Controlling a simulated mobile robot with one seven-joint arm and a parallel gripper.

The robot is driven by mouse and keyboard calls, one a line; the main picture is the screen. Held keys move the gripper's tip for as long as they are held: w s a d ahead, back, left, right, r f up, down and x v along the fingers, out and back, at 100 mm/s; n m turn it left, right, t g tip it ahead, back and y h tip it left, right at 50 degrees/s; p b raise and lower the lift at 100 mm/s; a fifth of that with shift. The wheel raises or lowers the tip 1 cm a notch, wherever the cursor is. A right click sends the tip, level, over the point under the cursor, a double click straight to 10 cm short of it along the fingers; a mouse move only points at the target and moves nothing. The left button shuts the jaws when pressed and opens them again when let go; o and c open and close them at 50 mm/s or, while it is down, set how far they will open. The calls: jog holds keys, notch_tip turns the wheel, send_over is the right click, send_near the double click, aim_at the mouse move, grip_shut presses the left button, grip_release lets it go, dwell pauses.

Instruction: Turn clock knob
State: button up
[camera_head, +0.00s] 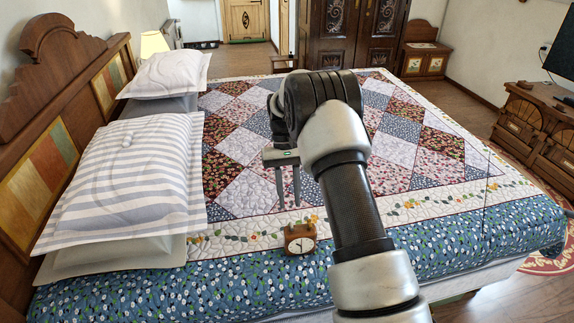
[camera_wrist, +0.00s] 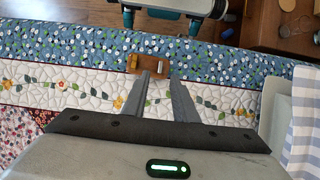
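A small brown wooden clock (camera_head: 300,239) with a pale round face stands on the blue floral border of the bed quilt in the head view. In the wrist view the clock (camera_wrist: 148,68) shows from above, near the fingertips, with small yellowish parts at its sides. I cannot tell which part is its knob. My gripper (camera_head: 289,205) hangs above the bed, fingers pointing down, behind the clock as seen from the head. In the wrist view its two fingers (camera_wrist: 164,78) are apart with nothing held. The left fingertip overlaps the clock's lower edge; contact is not clear.
The clock rests on a wide bed with a patchwork quilt (camera_head: 240,147). Striped pillows (camera_head: 130,175) lie at the left against the carved headboard (camera_head: 75,50). A wooden cabinet (camera_head: 540,120) stands at the right. The quilt around the clock is clear.

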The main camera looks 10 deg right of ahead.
jog(key=p+v, duration=0.1)
jog(key=v, duration=1)
jog(key=s+r+t+p, duration=0.2)
jog(key=s+r, duration=0.4)
jog(key=r, duration=0.5)
jog(key=s+r+t+p, duration=0.25)
jog(key=s+r, duration=0.35)
jog(key=r, duration=0.6)
jog(key=s+r+t+p, duration=0.1)
jog(key=s+t+p, duration=0.2)
jog(key=s, duration=1.7)
jog(key=shift+s+t+p, duration=0.3)
jog(key=shift+s+t, duration=0.05)
jog(key=shift+t, duration=0.9)
